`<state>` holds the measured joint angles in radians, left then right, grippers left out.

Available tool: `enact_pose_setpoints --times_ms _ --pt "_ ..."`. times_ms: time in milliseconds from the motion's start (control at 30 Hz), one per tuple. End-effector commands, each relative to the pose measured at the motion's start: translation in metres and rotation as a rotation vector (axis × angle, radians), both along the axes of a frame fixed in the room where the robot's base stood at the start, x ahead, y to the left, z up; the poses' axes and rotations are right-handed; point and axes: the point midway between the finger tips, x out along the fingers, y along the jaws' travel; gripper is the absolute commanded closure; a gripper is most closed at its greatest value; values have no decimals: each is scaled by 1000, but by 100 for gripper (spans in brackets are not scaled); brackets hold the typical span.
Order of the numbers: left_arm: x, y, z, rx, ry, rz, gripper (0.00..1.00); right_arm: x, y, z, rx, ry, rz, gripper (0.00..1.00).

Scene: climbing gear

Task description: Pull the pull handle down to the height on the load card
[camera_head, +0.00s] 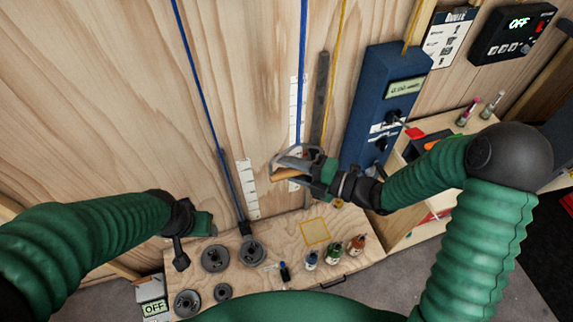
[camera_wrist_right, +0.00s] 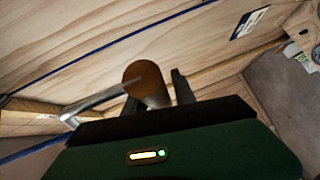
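The pull handle is an orange-brown wooden bar (camera_head: 287,174) in a grey metal stirrup, below a blue rope (camera_head: 303,70) at a white scale strip on the wooden wall. My right gripper (camera_head: 300,168) is at the bar. In the right wrist view the bar's round brown end (camera_wrist_right: 145,78) sits between the two dark fingers (camera_wrist_right: 158,100), which appear closed against it. A white printed card (camera_head: 450,38) hangs at upper right; its text is too small to read. My left gripper (camera_head: 181,258) hangs at the shelf's left edge, apart from the handle; its opening is unclear.
A second blue rope ends at a weight (camera_head: 252,252) on the wooden shelf, beside several grey discs (camera_head: 215,258). Small bottles (camera_head: 333,252) stand at the shelf's front. A blue box with a display (camera_head: 385,100) is right of the handle. A black panel reads OFF (camera_head: 512,33).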

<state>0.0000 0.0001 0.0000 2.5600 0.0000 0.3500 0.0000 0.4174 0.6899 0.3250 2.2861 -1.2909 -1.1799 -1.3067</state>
Motion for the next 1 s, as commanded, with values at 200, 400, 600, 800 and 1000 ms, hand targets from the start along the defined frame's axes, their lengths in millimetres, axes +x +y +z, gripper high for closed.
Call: enact_pose_setpoints --times_ms 200,400,600,800,1000 --pt "0 0 0 0 0 0 45 0 0 0 -1 0 0 98" --pt "0 0 0 0 0 0 45 0 0 -1 -1 2 0 100" --pt "0 0 0 0 0 0 45 0 0 -2 -3 4 0 100" --pt "0 0 0 0 0 0 45 0 0 -2 -3 5 0 100" --pt "0 0 0 0 0 0 45 -1 0 -3 -3 6 0 100"
